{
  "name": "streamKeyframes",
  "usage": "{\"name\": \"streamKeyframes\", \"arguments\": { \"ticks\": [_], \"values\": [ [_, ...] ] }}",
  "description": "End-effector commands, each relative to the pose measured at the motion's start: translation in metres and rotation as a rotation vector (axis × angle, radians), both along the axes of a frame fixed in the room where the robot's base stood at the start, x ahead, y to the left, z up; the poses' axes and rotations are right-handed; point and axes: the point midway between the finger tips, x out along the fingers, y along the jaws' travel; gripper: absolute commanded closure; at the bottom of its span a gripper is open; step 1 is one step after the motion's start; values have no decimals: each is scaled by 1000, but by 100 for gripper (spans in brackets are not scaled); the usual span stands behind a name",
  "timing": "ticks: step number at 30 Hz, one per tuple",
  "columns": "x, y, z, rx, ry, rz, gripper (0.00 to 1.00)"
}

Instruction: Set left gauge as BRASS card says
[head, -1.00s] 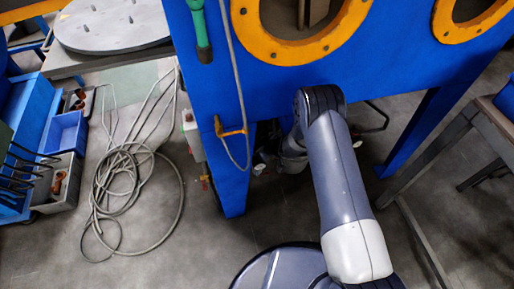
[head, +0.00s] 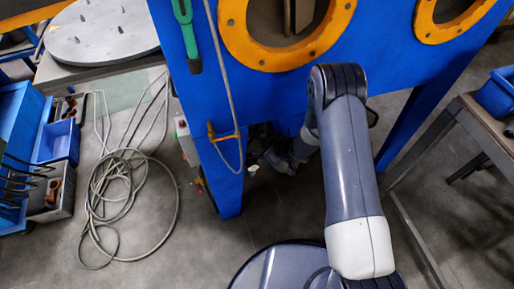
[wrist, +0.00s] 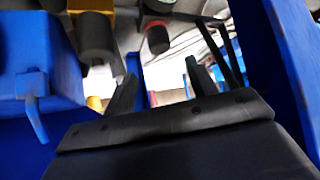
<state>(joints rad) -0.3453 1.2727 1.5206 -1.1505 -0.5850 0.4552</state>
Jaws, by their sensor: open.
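I cannot make out a gauge or a BRASS card in either view. In the wrist view my gripper (wrist: 163,88) is open, its two dark fingers apart with nothing seen between them. Beyond the fingers are a dark cylinder (wrist: 97,38) under a yellow part and a second dark cylinder with a red band (wrist: 157,38); I cannot tell what they are. In the head view my arm reaches down under the blue cabinet (head: 390,72), and the gripper itself is not clear there.
Blue walls stand close on both sides in the wrist view. The cabinet has orange-ringed openings (head: 232,40) and a blue leg (head: 222,180). A coiled hose (head: 118,195) lies on the floor at left. A workbench (head: 480,120) stands at right.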

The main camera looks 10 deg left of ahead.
Motion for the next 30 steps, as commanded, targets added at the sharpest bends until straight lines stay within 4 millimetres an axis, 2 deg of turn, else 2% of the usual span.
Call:
{"name": "streamKeyframes", "arguments": {
  "ticks": [5,17,23,30],
  "values": [
    [-3,-6,7,0,1,1,46],
    [-2,-3,2,0,0,1,46],
    [6,16,-20,1,0,4,46],
    [20,47,-55,-1,0,4,46]
  ]
}}
